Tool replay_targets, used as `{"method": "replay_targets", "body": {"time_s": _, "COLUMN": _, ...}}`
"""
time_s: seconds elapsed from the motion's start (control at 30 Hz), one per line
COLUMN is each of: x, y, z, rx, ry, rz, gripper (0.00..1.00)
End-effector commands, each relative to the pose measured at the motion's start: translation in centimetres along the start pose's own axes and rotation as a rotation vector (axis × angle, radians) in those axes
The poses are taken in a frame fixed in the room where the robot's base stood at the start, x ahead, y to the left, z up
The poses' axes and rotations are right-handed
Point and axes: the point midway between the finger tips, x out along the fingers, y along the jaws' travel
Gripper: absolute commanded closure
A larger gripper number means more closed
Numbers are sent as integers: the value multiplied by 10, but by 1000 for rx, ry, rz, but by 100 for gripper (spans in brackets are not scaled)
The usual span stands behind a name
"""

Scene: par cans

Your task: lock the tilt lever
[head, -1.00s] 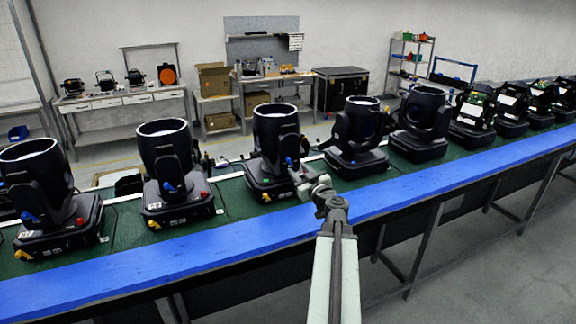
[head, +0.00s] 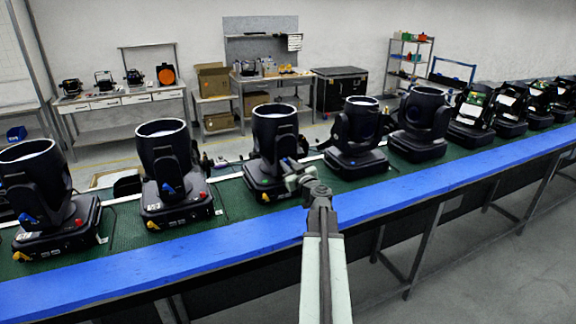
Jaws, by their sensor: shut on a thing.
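The black moving-head lamp (head: 273,128) in front of my arm stands upright on the green belt, its base (head: 262,187) facing me. My gripper (head: 289,166) is at the right side of its yoke, low down near the base. It is shut on the lamp's blue tilt lever, which the jaws hide from view. The similar lamp to the left (head: 162,142) shows its own blue lever (head: 168,189) on the yoke.
More lamps stand in a row on the green belt (head: 232,200), including the far-left lamp (head: 32,180) and the lamp just right of my gripper (head: 357,130). A blue rail (head: 150,265) runs along the near edge, under my arm. Benches stand behind.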

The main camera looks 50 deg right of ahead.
Motion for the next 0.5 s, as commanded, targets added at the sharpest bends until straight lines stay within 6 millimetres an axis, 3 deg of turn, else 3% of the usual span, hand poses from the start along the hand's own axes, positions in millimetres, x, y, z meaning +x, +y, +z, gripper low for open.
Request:
{"method": "replay_targets", "body": {"time_s": 0.27, "x": 5, "y": 11, "z": 2, "rx": 59, "ry": -1, "rz": 3, "gripper": 100}}
{"method": "replay_targets", "body": {"time_s": 0.5, "x": 6, "y": 16, "z": 0, "rx": 224, "ry": 0, "rz": 3, "gripper": 100}}
